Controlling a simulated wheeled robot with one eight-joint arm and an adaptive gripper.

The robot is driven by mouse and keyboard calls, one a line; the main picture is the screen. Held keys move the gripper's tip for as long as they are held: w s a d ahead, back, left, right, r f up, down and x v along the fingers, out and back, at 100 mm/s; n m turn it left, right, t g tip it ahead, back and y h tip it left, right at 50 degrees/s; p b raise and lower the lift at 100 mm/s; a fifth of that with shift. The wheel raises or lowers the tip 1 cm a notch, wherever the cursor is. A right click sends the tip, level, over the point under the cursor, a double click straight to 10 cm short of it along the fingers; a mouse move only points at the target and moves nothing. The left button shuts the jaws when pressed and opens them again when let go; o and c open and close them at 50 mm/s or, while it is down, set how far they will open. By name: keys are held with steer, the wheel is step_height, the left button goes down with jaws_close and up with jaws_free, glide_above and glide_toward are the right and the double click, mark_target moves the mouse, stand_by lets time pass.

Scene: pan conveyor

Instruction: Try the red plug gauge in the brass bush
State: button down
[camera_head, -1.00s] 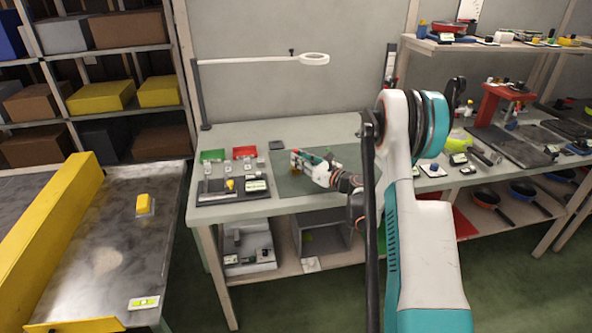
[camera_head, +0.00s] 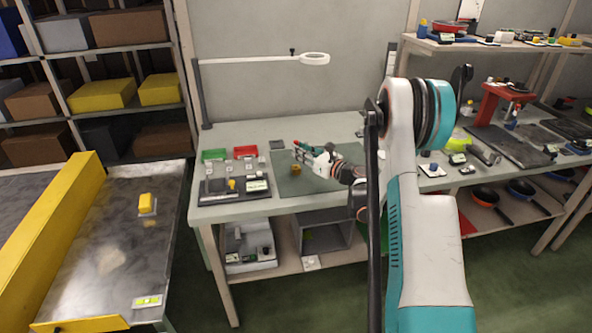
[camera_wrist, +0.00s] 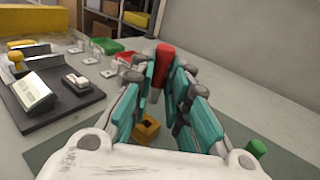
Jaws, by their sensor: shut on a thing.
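My gripper (camera_wrist: 164,80) is shut on the red plug gauge (camera_wrist: 164,56). The gauge has a red handle and a grey pin, which shows between the teal fingers. The brass bush (camera_wrist: 152,126) is a small yellow-brown block with a dark hole in its top. It stands on the dark green mat, and the gauge is apart from it. In the head view my gripper (camera_head: 300,151) is above the mat, just over the bush (camera_head: 295,170). The gauge's pin tip is partly hidden by the fingers.
A dark tray (camera_head: 218,196) with a label holder and a yellow knob lies left of the mat (camera_head: 290,187). A green bin (camera_head: 214,155) and a red bin (camera_head: 245,152) stand behind it. A green cylinder (camera_wrist: 256,149) stands right of my gripper. A lamp arm (camera_head: 250,61) reaches over the bench.

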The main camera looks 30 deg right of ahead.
step_height(320, 180, up, 2)
steer(key=shift+p, duration=0.4)
stand_by(0.5)
